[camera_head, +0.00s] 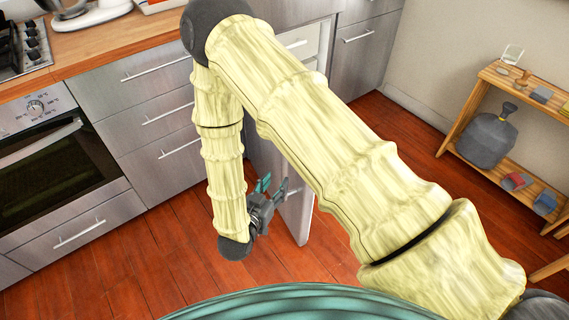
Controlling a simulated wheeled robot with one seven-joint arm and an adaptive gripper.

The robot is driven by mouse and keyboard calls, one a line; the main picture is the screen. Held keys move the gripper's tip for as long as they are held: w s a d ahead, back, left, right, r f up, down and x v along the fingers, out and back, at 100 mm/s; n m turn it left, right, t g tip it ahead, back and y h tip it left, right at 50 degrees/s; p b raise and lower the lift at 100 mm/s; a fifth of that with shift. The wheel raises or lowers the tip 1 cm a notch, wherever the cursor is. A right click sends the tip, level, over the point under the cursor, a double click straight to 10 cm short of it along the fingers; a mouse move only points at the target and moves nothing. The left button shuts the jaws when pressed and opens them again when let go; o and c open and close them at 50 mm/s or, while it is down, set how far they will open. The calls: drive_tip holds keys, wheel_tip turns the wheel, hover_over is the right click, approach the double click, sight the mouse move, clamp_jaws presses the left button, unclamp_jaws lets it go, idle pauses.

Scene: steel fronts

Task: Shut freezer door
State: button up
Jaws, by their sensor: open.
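A low steel-fronted door (297,218), which I take to be the freezer door, stands swung out from the cabinet row into the room. Its pale edge faces me, and my arm hides much of its front and its hinge side. My gripper (272,186), dark grey with a teal part, is open beside the left face of the door, near its free edge. I cannot tell whether it touches the door. The compartment behind the door is mostly hidden by my arm; a white part with a bar handle (297,44) shows above.
Steel drawers (150,120) and an oven (50,160) stand at left under a wooden counter (110,40). A wooden shelf (500,180) with a grey jug (487,137) and small items stands at right. Red wooden floor (350,160) is clear between door and shelf.

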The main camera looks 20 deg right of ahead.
drive_tip(key=w+d+r+m+h, duration=0.1)
drive_tip(key=w+d+r+h, duration=0.1)
drive_tip(key=w+d, duration=0.3)
drive_tip(key=shift+w+d+r+t+b, duration=0.3)
drive_tip(key=shift+w+b, duration=0.15)
drive_tip(key=shift+w, duration=0.6)
clamp_jaws()
